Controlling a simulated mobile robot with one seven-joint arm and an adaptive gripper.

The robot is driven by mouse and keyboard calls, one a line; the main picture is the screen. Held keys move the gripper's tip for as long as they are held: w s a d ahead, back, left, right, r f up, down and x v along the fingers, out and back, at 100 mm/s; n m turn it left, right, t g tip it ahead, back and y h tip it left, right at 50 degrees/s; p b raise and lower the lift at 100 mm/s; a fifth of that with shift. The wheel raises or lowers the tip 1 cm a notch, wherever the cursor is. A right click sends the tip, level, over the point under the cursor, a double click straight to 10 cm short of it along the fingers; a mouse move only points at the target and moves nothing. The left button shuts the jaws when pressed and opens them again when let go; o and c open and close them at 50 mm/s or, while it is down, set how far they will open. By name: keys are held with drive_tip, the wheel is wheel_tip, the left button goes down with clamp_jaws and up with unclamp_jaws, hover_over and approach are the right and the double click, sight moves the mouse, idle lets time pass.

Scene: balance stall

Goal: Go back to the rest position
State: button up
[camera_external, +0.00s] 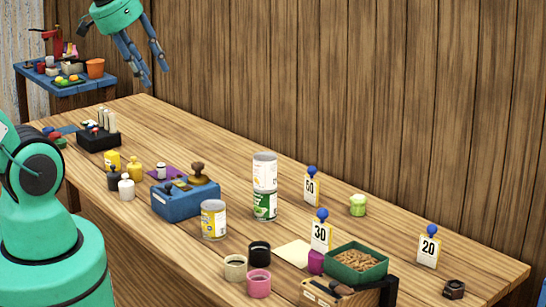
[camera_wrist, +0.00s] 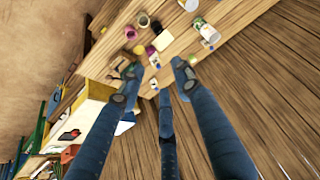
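My gripper (camera_external: 153,74) hangs high in the air over the far left part of the wooden table (camera_external: 210,145), in front of the plank wall. Its blue fingers are spread apart with nothing between them. The wrist view shows the same fingers of my gripper (camera_wrist: 158,80) open and empty, with the table and its goods small and far off beyond them. My gripper touches nothing.
A white can (camera_external: 265,168) stands on a green-labelled can (camera_external: 264,206) mid-table. A yellow-labelled can (camera_external: 213,221) stands near a blue block (camera_external: 180,203). Number cards, including 30 (camera_external: 320,236), and a green tray (camera_external: 335,267) stand at right. A blue side table (camera_external: 85,87) is behind.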

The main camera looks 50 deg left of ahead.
wheel_tip(320, 180, down, 5)
drive_tip(key=b, duration=0.4)
drive_tip(key=shift+f, duration=0.15)
